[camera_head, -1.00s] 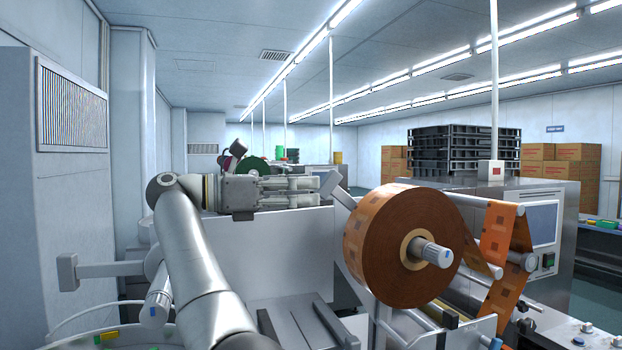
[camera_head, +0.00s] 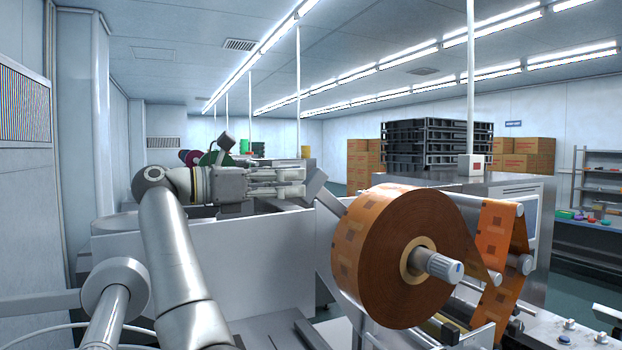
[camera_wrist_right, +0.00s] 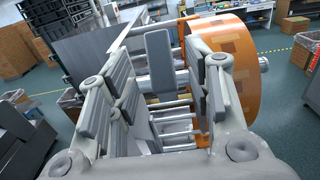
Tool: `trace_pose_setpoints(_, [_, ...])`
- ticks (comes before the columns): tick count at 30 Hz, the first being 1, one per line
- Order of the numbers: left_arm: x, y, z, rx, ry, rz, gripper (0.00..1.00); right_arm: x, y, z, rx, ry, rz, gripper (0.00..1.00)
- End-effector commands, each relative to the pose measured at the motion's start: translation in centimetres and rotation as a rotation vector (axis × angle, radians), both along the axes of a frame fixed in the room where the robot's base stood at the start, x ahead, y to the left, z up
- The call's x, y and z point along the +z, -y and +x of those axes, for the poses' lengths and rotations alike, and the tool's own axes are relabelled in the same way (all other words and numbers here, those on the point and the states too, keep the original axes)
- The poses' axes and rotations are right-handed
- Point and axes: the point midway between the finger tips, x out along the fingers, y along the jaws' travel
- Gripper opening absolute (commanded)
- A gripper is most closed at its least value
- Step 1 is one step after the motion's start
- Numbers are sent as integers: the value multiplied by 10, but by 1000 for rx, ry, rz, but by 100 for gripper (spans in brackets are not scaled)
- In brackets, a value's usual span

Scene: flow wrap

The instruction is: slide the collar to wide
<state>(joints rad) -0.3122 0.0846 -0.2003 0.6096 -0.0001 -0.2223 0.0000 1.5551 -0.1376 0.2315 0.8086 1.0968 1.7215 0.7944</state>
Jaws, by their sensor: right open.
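My right gripper (camera_head: 300,182) is open and empty, with its fingers pointing right above the pale machine panel. In the right wrist view its open fingers (camera_wrist_right: 160,78) frame a grey flat paddle (camera_wrist_right: 159,60), which stands beyond them. That paddle (camera_head: 321,185) is just right of the fingertips in the head view; I cannot tell whether they touch. A grey disc (camera_head: 112,283) sits on a shaft (camera_head: 105,325) at lower left, far from the gripper. It may be the collar, but no marking for wide is readable. My left gripper is not in view.
A large orange-brown film roll (camera_head: 395,255) on a spindle (camera_head: 438,263) stands right of the gripper, with printed film (camera_head: 497,260) running over rollers. A pale upright panel (camera_head: 255,255) lies below the gripper. Black crates (camera_head: 432,146) and cartons are far back.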

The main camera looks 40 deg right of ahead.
Motion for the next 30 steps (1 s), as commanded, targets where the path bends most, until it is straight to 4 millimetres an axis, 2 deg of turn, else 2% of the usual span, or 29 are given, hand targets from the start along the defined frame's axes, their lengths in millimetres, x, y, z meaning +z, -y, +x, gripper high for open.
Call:
trace_pose_setpoints(3, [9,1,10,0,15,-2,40,2,19,-6,-2,0,1,46])
trace_pose_setpoints(9, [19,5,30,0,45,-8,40,2,43,-13,-2,-1,1,46])
trace_pose_setpoints(15, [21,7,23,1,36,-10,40,1,52,-17,-1,0,0,46])
trace_pose_setpoints(22, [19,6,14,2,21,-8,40,0,52,-17,-1,0,0,46])
trace_pose_setpoints(23, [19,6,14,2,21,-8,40,0,52,-17,0,0,0,45])
trace_pose_setpoints(30, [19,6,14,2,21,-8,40,0,52,-17,0,0,0,14])
